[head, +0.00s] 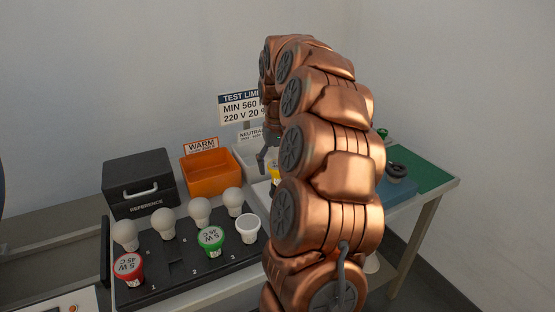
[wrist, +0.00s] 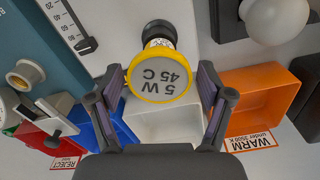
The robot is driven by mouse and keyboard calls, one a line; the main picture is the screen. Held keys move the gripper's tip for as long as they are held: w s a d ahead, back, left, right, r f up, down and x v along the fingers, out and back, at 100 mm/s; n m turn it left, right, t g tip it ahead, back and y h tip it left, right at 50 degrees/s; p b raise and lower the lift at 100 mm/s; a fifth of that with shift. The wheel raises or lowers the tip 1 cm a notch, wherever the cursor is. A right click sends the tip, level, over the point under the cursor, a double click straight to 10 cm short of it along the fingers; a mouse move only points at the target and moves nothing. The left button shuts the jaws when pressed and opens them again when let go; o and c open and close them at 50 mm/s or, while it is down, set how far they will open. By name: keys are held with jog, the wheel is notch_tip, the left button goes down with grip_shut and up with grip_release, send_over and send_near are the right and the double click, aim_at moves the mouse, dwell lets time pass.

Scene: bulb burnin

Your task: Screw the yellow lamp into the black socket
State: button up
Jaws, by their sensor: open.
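The yellow lamp (wrist: 162,78) has a yellow rim and a grey face marked 5 W 45 C. In the wrist view its face points toward the camera, with its neck toward the black socket (wrist: 157,30) behind it. The neck and socket line up, but I cannot tell how far the lamp sits in. In the head view only a sliver of the yellow lamp (head: 274,173) shows beside my arm; the socket is hidden there. My gripper (wrist: 161,84) is open, one finger on each side of the yellow rim, with no clear grip on it.
An orange WARM bin (head: 207,178), a white bin (wrist: 165,122), a blue bin (wrist: 98,122) and a red REJECT bin (wrist: 50,138) stand close by. A black tray (head: 160,285) holds several bulbs, including red and green lamps. A black REFERENCE box (head: 139,190) stands behind it.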

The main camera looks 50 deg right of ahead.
jog(key=shift+n, duration=0.9)
jog(key=shift+c, duration=0.2)
jog(key=c, duration=1)
jog(key=shift+d+f+m+b, duration=0.1)
jog(key=shift+f+m+b, duration=0.2)
jog(key=shift+m+b, duration=1.4)
jog(key=shift+m, duration=0.3)
jog(key=m+b, duration=0.2)
jog(key=m, duration=0.1)
jog(key=shift+s, duration=0.1)
jog(key=m+b, duration=0.2)
jog(key=m, duration=0.2)
jog(key=m+b, duration=0.3)
jog(key=m, duration=0.3)
jog(key=shift+s+r, duration=0.1)
jog(key=m+b, duration=0.1)
jog(key=m, duration=0.5)
